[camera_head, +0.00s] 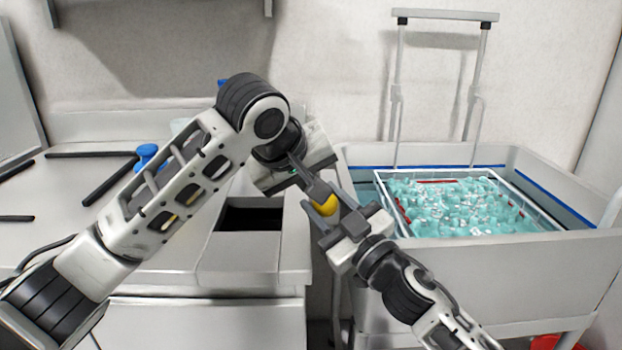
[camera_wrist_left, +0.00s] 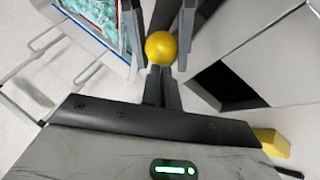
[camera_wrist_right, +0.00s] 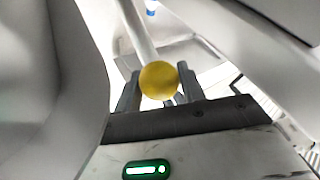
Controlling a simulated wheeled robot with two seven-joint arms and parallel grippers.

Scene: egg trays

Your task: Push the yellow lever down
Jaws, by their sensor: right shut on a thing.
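The yellow lever's round knob (camera_head: 328,205) shows between my two grippers in the head view, in the gap between the counter and the white cart. My right gripper (camera_wrist_right: 158,88) is shut on the yellow lever, with one finger on each side of the knob (camera_wrist_right: 159,80). The pale rod (camera_wrist_right: 136,28) runs up and away behind it. In the left wrist view the knob (camera_wrist_left: 161,48) sits just beyond the tips of my left gripper (camera_wrist_left: 161,75), between the right gripper's dark fingers. My left gripper's fingers are close together with nothing visible between them.
The white cart (camera_head: 480,255) at right has a tall handle and holds a basket of teal items (camera_head: 460,205). The counter (camera_head: 245,252) at left has a dark rectangular opening (camera_head: 250,218). A blue-topped item (camera_head: 147,151) is partly behind my left arm.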

